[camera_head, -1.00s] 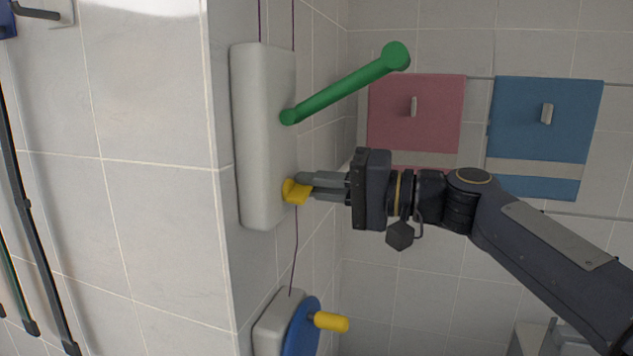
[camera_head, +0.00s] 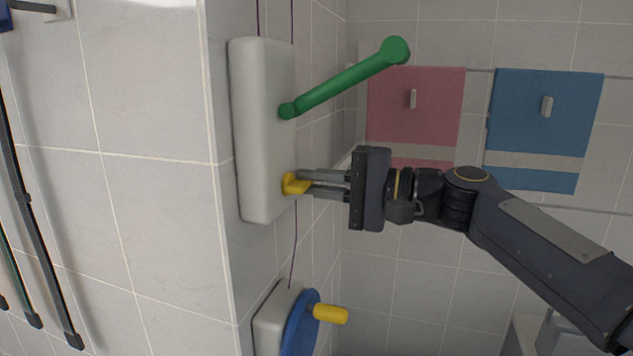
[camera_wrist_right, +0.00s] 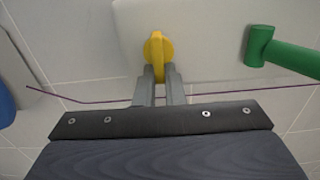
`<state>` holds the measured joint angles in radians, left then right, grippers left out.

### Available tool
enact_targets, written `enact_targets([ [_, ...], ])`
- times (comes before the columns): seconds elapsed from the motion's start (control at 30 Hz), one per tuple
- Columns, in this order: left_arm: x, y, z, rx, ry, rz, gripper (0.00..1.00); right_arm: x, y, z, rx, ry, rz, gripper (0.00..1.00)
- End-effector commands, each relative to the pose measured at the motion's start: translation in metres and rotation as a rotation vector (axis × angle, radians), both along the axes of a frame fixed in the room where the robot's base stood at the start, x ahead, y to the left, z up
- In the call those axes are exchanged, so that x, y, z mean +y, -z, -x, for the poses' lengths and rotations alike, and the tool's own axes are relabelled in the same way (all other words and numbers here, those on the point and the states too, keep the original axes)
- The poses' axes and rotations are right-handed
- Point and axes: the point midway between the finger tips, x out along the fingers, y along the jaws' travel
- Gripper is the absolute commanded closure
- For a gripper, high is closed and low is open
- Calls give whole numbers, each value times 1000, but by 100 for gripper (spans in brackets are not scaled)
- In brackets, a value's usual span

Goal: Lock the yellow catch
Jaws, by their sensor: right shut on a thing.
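The yellow catch (camera_head: 293,185) is a small knob with a raised fin, low on the white wall-mounted box (camera_head: 262,150). In the right wrist view the catch (camera_wrist_right: 157,50) is a round yellow disc with its fin pointing toward my gripper. My right gripper (camera_head: 304,182) reaches in from the right and is shut on the catch's fin. In the right wrist view its fingers (camera_wrist_right: 158,77) lie on either side of the fin. My left gripper is not in view.
A green lever (camera_head: 345,80) sticks out of the box above the catch. Below is a blue wheel (camera_head: 300,325) with a yellow handle (camera_head: 330,314). A pink towel (camera_head: 416,110) and a blue towel (camera_head: 546,120) hang on the back wall. A thin purple cord runs vertically.

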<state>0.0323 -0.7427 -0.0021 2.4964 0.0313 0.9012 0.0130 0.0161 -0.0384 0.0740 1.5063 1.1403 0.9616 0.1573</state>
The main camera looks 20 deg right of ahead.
Motion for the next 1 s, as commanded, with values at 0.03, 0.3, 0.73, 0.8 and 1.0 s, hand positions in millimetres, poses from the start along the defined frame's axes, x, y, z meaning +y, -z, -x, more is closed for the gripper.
enact_targets([
  [0.03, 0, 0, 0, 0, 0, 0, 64, 2, 1, 0, 4, -5, -1, 100],
  [0.3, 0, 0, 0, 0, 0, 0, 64, 1, 1, 0, 2, -4, 0, 69],
  [0.73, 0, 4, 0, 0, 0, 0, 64, -13, 1, 8, -1, 2, 0, 69],
  [0.8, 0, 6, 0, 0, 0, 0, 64, -23, 2, 15, -1, 3, 0, 69],
  [1.0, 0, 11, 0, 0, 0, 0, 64, -50, 1, 34, 0, 1, 0, 69],
])
